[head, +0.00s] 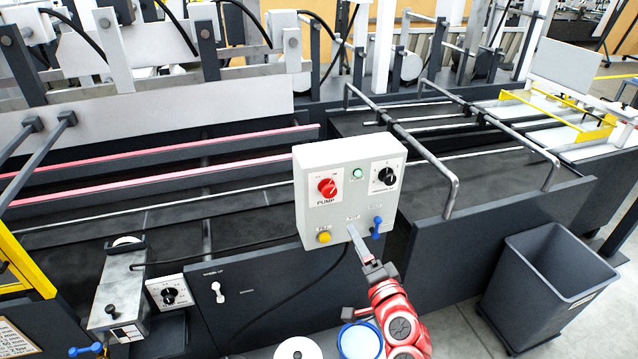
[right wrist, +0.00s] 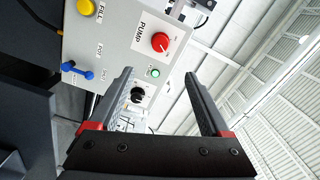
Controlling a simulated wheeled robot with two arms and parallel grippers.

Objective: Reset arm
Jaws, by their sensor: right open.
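My right arm (head: 395,318) is red and reaches up from the bottom of the head view. My right gripper (head: 354,234) is at the lower edge of the white control box (head: 318,165). Its grey fingers point up at the box, just left of the blue lever (head: 376,228). In the right wrist view the gripper (right wrist: 158,74) is open, with its two dark fingers apart and nothing held between them. The box face is on the left there, with the red pump knob (right wrist: 160,42), yellow fill button (right wrist: 85,7) and blue lever (right wrist: 77,70). My left gripper is not in view.
Low metal rails (head: 450,185) stand right of the box. A dark bin (head: 545,285) is on the floor at right. A round blue-topped container (head: 360,342) and a white one (head: 298,349) stand beside my arm. A second blue lever (head: 86,350) is at lower left.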

